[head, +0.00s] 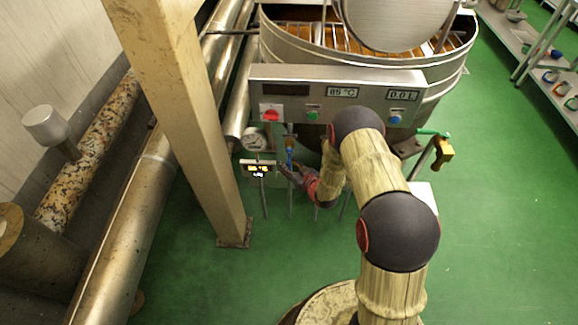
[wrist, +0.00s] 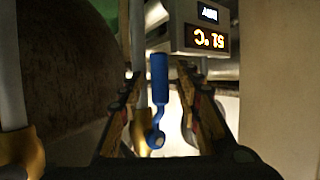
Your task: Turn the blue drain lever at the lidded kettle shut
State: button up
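The kettle (head: 445,88) stands at the top of the head view, its round lid (head: 395,22) tilted up and amber contents showing. The blue drain lever (head: 290,157) is small, below the control panel. In the wrist view the blue lever (wrist: 159,80) hangs upright, its handle up and its round hub at the bottom. My gripper (head: 288,170) reaches in from the right, below the panel. In the wrist view my gripper (wrist: 160,76) is open, with one finger on each side of the lever and visible gaps between. Whether the drain is open cannot be told.
The control panel (head: 335,88) with red, green and blue knobs hangs above. A small display box (head: 258,168) sits close left of the lever. A beige post (head: 180,110) and thick pipes (head: 125,235) stand at left. Green floor is clear at right, before a shelf (head: 535,45).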

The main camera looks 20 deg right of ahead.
jog(key=shift+c, duration=0.4)
jog(key=c, duration=0.7)
grip_shut()
